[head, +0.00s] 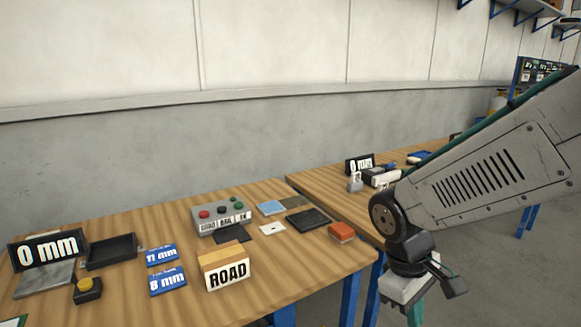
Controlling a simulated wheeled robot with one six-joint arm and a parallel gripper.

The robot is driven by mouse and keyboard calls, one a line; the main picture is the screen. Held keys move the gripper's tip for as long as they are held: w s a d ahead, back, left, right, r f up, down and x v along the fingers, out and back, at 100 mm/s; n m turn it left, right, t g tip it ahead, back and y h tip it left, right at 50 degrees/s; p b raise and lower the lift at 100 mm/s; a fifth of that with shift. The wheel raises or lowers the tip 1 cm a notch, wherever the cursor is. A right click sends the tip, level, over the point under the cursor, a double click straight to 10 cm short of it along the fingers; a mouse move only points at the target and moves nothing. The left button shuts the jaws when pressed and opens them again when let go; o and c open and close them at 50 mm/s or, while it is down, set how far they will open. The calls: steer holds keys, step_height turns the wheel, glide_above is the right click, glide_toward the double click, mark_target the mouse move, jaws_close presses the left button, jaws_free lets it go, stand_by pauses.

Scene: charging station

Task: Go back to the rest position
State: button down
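My arm comes in from the right edge and bends at a dark round wrist joint. My gripper (408,296) is at the lower end of the wrist, pointing down, to the right of the near wooden table (330,260) and beyond its right edge. I cannot tell whether this is part of the gripper or something held. The fingertips are not clearly visible.
The near table carries a button box (221,216), a ROAD block (226,267), a 0 mm sign (47,250), a black tray (111,251), blue cards (167,281), a yellow button (88,291) and an orange block (341,232). A second table (330,186) stands behind. Floor is free at right.

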steer(key=s+d+r+m+t+y, duration=0.1)
steer(key=s+d+r+m, duration=0.1)
steer(key=s+r, duration=0.3)
steer(key=s+d+r+m+t+y, duration=0.1)
steer(key=s+d+r+m, duration=0.2)
steer(key=s+r+m, duration=0.2)
steer(key=shift+s+r+t+y, duration=0.3)
steer(key=shift+s+r+t, duration=0.1)
steer(key=shift+s, duration=0.65)
